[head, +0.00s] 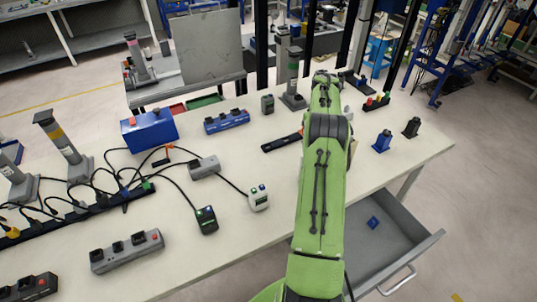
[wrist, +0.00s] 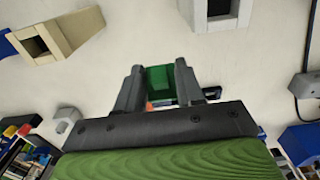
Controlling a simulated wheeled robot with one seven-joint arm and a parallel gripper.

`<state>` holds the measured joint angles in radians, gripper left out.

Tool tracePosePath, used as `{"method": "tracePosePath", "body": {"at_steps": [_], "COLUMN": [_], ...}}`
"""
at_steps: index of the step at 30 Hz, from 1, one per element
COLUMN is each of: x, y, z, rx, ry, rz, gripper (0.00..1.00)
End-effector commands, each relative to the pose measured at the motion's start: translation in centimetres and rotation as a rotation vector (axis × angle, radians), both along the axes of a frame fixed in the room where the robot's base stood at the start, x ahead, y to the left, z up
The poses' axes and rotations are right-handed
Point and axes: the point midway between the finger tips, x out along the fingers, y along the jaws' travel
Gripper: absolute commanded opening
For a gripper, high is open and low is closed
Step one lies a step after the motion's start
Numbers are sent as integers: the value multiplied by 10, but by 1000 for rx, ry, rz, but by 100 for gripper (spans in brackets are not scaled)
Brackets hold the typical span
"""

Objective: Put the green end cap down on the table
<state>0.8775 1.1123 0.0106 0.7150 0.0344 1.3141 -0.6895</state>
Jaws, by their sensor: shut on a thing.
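In the wrist view, the green end cap (wrist: 160,78) sits between the two grey fingers of my gripper (wrist: 158,82), which is shut on it. The pale table top (wrist: 115,25) spreads beyond the fingers. I cannot tell how high the cap is above it. In the head view, my green arm reaches over the table (head: 265,228) toward its far side. It hides the cap and most of my gripper there.
A blue block (head: 382,141) and a dark block (head: 411,127) stand right of my arm. A black strip (head: 281,143) lies left of it, with a grey post (head: 292,80) behind. An open drawer (head: 393,270) juts out at the front right. Cables and sockets crowd the left.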

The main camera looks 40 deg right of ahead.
Motion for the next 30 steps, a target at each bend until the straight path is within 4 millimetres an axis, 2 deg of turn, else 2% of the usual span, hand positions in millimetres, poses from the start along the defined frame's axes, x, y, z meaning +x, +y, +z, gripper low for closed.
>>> {"method": "tracePosePath", "body": {"at_steps": [4,11,15,26,27,30], "x": [-1,0,-1,0,0,0], "y": [1,1,1,0,0,0], "z": [-33,-67,-96,-104,-103,-103], "rx": [5,3,3,0,0,1], "ry": [3,1,1,0,0,0], "rz": [-2,-4,-3,-4,-4,-4], "gripper": [8,8,8,8,40,55]}}
